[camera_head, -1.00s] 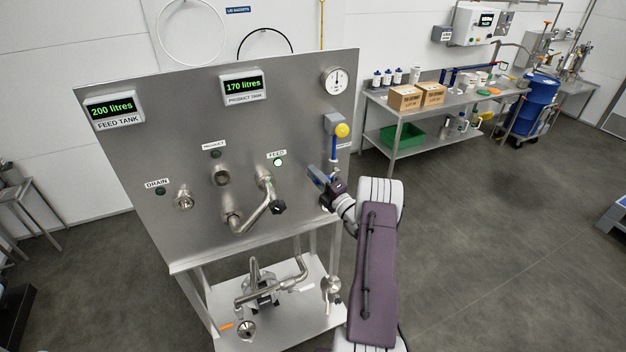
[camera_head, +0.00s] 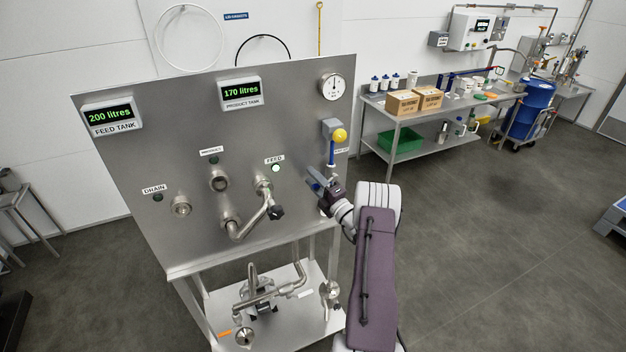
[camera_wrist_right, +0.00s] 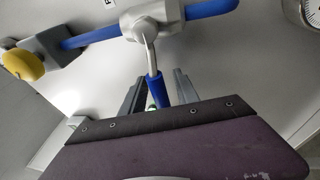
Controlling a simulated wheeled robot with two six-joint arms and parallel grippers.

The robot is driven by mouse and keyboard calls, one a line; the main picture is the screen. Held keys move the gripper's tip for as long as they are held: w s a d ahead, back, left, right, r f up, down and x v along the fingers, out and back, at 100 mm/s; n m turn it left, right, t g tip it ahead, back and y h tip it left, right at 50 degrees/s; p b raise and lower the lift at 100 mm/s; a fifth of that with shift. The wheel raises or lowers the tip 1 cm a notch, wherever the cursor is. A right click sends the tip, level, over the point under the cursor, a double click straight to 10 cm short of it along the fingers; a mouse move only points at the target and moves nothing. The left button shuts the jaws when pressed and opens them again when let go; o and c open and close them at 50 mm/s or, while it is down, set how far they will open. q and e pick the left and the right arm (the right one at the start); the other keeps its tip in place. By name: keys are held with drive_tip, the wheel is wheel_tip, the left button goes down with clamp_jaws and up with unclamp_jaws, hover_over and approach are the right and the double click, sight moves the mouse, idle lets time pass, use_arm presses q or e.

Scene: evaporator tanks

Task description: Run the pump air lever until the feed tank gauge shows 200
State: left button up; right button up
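The feed tank gauge (camera_head: 112,114) reads 200 litres in green, at the upper left of the steel panel (camera_head: 130,200). The pump air lever (camera_wrist_right: 157,90) has a blue grip and a bare metal neck, and hangs from a grey valve body (camera_wrist_right: 150,22) on a blue air line. My right gripper (camera_head: 312,182) is at the panel's right edge, below the blue line. In the right wrist view my right gripper (camera_wrist_right: 158,95) is open, one finger on each side of the blue grip with gaps visible. The grip's lower end is partly hidden. My left gripper is not in view.
The product tank gauge (camera_head: 240,93) reads 170 litres. The feed lamp (camera_head: 276,168) is lit, above a bent pipe with a black knob (camera_head: 276,212). A yellow knob (camera_head: 339,135) tops the air line, below a round dial (camera_head: 331,86). Open floor (camera_head: 450,230) lies right of the panel.

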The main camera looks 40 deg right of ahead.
drive_tip(key=s+f+b, duration=0.1)
drive_tip(key=s+b, duration=0.1)
drive_tip(key=s, duration=0.7)
drive_tip(key=shift+f+b, duration=0.35)
drive_tip(key=shift+b, duration=0.05)
